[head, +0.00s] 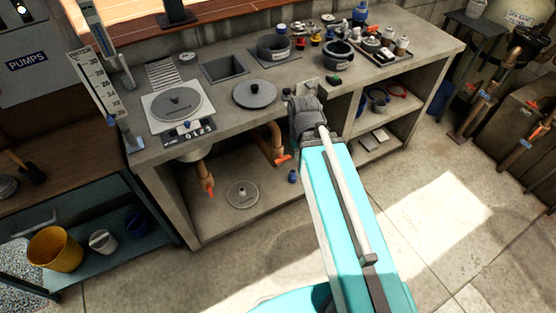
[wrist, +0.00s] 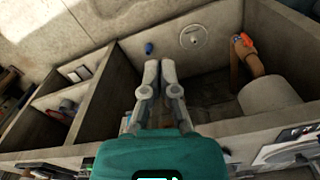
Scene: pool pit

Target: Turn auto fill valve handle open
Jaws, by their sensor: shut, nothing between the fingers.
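Two valves with orange handles show under the bench in the head view. One handle (head: 207,186) hangs on the left copper pipe below a pale basin, and the other handle (head: 283,159) is on the right pipe near my arm. I cannot read a label telling which is auto fill. In the wrist view one orange handle (wrist: 246,40) shows on a copper pipe at the upper right. My gripper (wrist: 159,66) is shut and empty, with its fingertips side by side, apart from that handle. In the head view my arm hides the fingers.
The concrete bench (head: 220,98) has a shelf below holding a round lid (head: 242,194) and a small blue item (head: 293,176). A divider (wrist: 97,100) separates shelves to the left in the wrist view. Open floor (head: 450,230) lies in front at the right.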

